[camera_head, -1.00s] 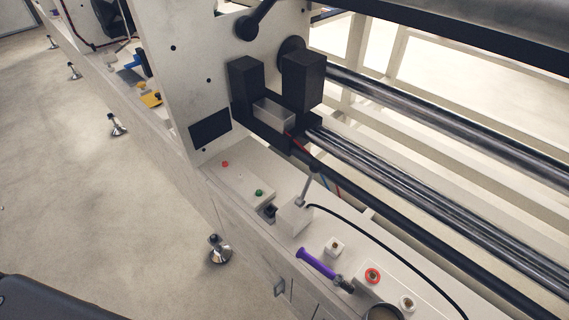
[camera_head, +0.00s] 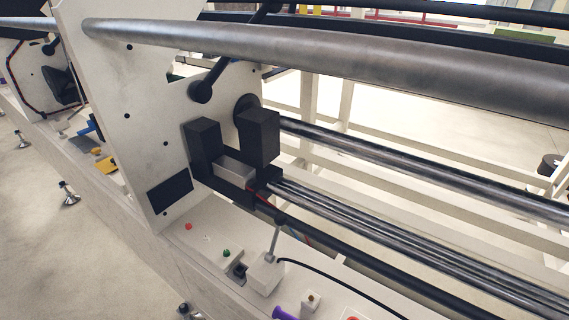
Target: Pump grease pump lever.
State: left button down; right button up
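What looks like the grease pump is a small white block (camera_head: 265,273) on the machine's ledge, low in the middle of the head view. A thin grey lever (camera_head: 273,243) rises from it, tilted slightly right, with a dark knob (camera_head: 280,219) at its top, just below the black rail. A black hose (camera_head: 340,277) runs from the block to the right. A purple handle (camera_head: 285,313) is cut off by the bottom edge. Neither of my grippers shows in this view.
Behind stand black blocks (camera_head: 258,137) and long metal rollers (camera_head: 400,165). Bare floor (camera_head: 60,250) lies at the lower left.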

aim_at(280, 219)
jog(key=z, duration=0.75)
jog(key=k, duration=0.95)
jog(key=z, duration=0.95)
jog(key=k, duration=0.4)
jog(key=u, duration=0.5)
jog(key=i, duration=0.85)
jog(key=u, duration=0.45)
